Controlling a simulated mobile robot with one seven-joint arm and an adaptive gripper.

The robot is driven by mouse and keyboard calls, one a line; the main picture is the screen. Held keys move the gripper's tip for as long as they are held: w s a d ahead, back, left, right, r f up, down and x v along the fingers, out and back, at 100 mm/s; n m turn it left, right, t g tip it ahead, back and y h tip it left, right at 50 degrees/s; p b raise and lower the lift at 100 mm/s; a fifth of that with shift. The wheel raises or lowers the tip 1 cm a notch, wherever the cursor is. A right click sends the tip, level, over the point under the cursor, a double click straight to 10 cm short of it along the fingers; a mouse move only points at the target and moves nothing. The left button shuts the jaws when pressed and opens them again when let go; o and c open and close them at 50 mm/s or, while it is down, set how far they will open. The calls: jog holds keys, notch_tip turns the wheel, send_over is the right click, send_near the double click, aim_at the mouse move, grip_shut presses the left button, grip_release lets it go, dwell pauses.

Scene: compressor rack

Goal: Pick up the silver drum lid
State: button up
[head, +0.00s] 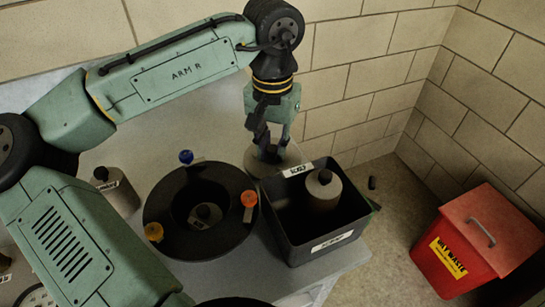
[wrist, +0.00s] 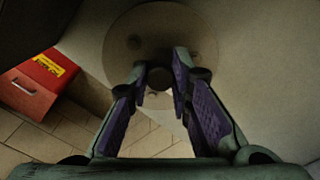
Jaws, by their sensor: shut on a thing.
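The silver drum lid (head: 290,157) is a flat grey disc at the back edge of the pale table, behind the black bin. In the wrist view the lid (wrist: 150,30) fills the top middle, with a dark knob (wrist: 160,77) near its lower edge. My gripper (head: 268,150) points down over the lid. In the wrist view my gripper's fingers (wrist: 160,80) stand on either side of the knob and are shut on it. The exact contact is dark. I cannot tell whether the lid rests on the table or is raised.
A black open bin (head: 325,247) holds a grey bottle (head: 322,190). Left of it is a black round tray (head: 170,225) with blue, orange and yellow knobs. A grey bottle (head: 118,190) stands further left. A red waste bin (head: 450,265) stands on the floor at right.

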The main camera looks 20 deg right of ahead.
grip_shut()
dwell(0.3)
